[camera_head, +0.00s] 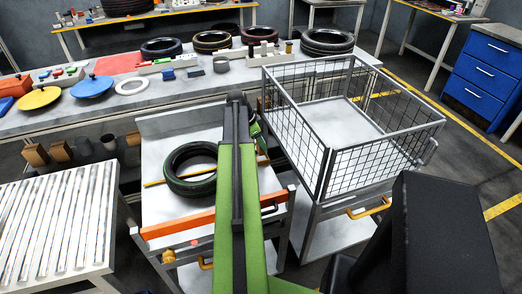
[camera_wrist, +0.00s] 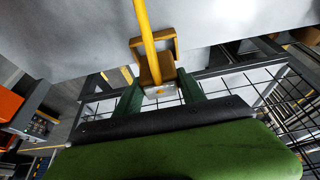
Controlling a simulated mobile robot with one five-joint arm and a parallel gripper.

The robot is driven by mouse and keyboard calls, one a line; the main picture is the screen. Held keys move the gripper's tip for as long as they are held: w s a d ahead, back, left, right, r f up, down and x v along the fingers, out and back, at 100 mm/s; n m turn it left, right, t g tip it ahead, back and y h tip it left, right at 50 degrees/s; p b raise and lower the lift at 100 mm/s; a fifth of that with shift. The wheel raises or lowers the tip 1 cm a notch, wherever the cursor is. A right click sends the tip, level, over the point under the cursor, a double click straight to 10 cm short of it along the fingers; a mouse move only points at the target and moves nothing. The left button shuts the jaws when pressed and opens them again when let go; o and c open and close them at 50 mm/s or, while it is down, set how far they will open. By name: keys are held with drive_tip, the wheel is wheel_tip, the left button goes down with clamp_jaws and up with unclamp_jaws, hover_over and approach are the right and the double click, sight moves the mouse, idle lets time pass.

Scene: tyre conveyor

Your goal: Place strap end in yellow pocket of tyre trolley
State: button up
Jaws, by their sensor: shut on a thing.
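The tyre trolley (camera_head: 150,208) stands in front of me in the head view, with a pale top and an orange front bar. A black tyre (camera_head: 182,170) lies on it, and a yellow strap (camera_head: 160,181) runs across near the tyre, partly hidden by my green arm. In the wrist view the strap (camera_wrist: 145,28) comes down from the top to its end block (camera_wrist: 157,75). My gripper (camera_wrist: 160,92) is shut on this block between two green fingers. A yellow bracket (camera_wrist: 171,44), perhaps the pocket, surrounds or sits just behind the strap; I cannot tell whether the end is inside it.
A wire-mesh cage cart (camera_head: 345,150) stands close on the right of the trolley; its mesh also shows in the wrist view (camera_wrist: 265,92). A long table (camera_head: 125,105) with tyres and coloured parts lies behind. A slatted pale table (camera_head: 60,220) is at left.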

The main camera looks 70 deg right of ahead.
wheel_tip(320, 180, down, 4)
drive_tip(key=b, duration=0.3)
drive_tip(key=shift+f+b, duration=0.1)
drive_tip(key=shift+b, duration=0.2)
drive_tip(key=shift+r, duration=0.25)
drive_tip(key=shift+f, duration=0.25)
drive_tip(key=o, duration=1.5)
drive_tip(key=shift+r, duration=0.1)
drive_tip(key=shift+c, duration=0.2)
drive_tip(key=p+v, duration=1.1)
drive_tip(key=v, duration=0.1)
drive_tip(key=shift+p, duration=0.3)
